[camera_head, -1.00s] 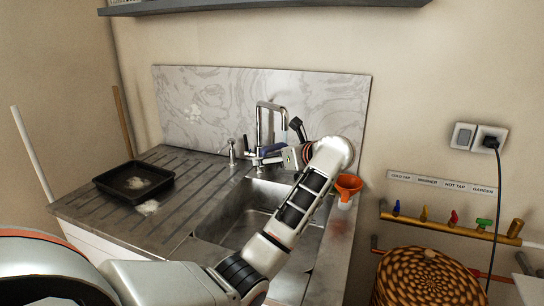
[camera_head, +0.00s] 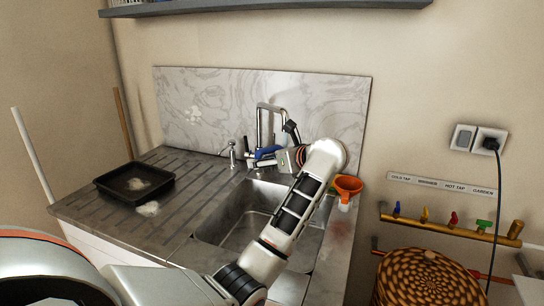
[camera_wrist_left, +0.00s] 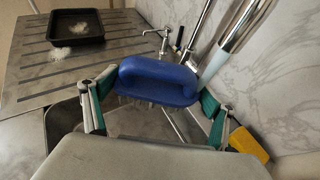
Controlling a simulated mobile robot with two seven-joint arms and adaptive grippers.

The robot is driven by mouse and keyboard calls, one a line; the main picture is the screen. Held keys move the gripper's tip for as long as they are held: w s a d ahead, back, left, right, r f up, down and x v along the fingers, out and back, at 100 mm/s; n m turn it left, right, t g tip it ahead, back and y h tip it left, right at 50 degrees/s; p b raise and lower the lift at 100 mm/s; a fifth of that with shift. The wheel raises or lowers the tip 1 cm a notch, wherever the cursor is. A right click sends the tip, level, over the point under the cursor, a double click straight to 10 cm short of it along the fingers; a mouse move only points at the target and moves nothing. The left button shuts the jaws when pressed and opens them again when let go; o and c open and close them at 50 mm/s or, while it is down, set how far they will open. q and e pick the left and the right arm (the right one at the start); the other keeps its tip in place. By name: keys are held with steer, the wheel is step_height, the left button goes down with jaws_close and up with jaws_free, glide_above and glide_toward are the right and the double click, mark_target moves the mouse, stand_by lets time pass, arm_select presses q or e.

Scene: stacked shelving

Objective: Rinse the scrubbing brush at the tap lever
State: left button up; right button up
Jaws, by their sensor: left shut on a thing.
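A blue scrubbing brush (camera_wrist_left: 158,80) with pale bristles pointing down is held between the fingers of my left gripper (camera_wrist_left: 152,108). In the head view the brush (camera_head: 267,152) shows as a small blue patch just in front of the chrome tap (camera_head: 271,120), and my left gripper (camera_head: 282,158) is partly hidden by my own arm. The tap's pipes (camera_wrist_left: 225,45) rise close behind the brush in the wrist view. A small dark-tipped lever (camera_wrist_left: 179,38) stands behind the brush there. I cannot tell whether brush and tap touch. My right gripper is not in view.
The steel sink (camera_head: 237,215) lies below my arm. A black tray (camera_head: 134,183) and a whitish clump (camera_head: 148,209) are on the drainer at left. An orange funnel (camera_head: 348,186) stands right of the sink. A yellow block (camera_wrist_left: 249,144) is beside my gripper.

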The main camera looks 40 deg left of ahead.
arm_select(q)
steer(key=shift+s+d+r+p, duration=0.15)
steer(key=shift+s+p, duration=0.85)
steer(key=shift+s, duration=1.2)
steer(key=shift+s+d+p, duration=0.2)
steer(key=shift+s+p, duration=0.2)
steer(key=shift+s, duration=0.85)
steer(key=s+r+p, duration=0.3)
steer(key=s+p, duration=0.1)
steer(key=s, duration=0.1)
steer(key=shift+d+r, duration=0.25)
steer(key=shift+r, duration=0.15)
